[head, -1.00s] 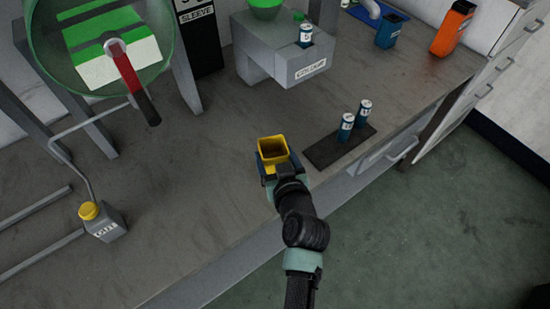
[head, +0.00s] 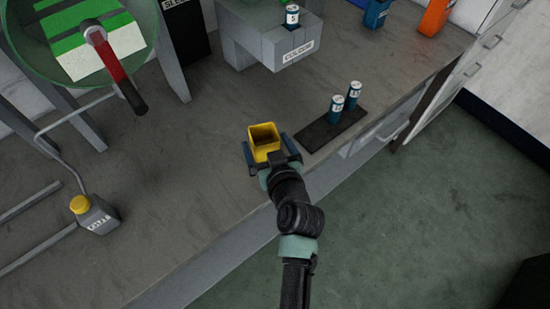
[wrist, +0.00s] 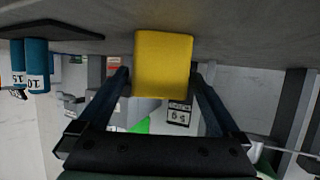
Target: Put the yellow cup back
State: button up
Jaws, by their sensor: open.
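The yellow cup (head: 264,142) is a square, open-topped cup with a dark inside. It stands upright on the grey worktop, near its front edge. My gripper (head: 264,152) is around the cup, with one finger on each side. In the wrist view the cup (wrist: 163,64) is between the two fingers of my gripper (wrist: 166,85). A gap shows between the cup and each finger there, so the jaws are open.
A dark mat (head: 333,126) with two blue-and-white cylinders (head: 353,96) lies to the right of the cup. A grey block labelled COLOUR (head: 290,52) stands behind. A grey bottle with a yellow cap (head: 94,212) stands at left. The worktop (head: 185,165) between is bare.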

jog(key=v, duration=1.1)
jog(key=w+r+t+h, duration=0.1)
jog(key=w+r+t, duration=0.25)
jog(key=r, duration=1.15)
jog(key=w+r+t, duration=0.3)
jog(key=w+r, duration=0.1)
jog(key=r, duration=1)
jog(key=s+a+r+m+t+h, duration=0.1)
jog(key=s+r+t, duration=0.3)
jog(key=r, duration=0.9)
jog(key=s+a+r+m+t+h, duration=0.1)
jog(key=s+r+t, duration=0.2)
jog(key=s+r, duration=0.4)
notch_tip(320, 180, up, 6)
jog(key=shift+a+r+m+t, duration=0.1)
jog(key=shift+a+m+t, duration=0.25)
jog(key=shift+m, duration=0.05)
notch_tip(320, 180, up, 8)
jog(key=p, duration=0.8)
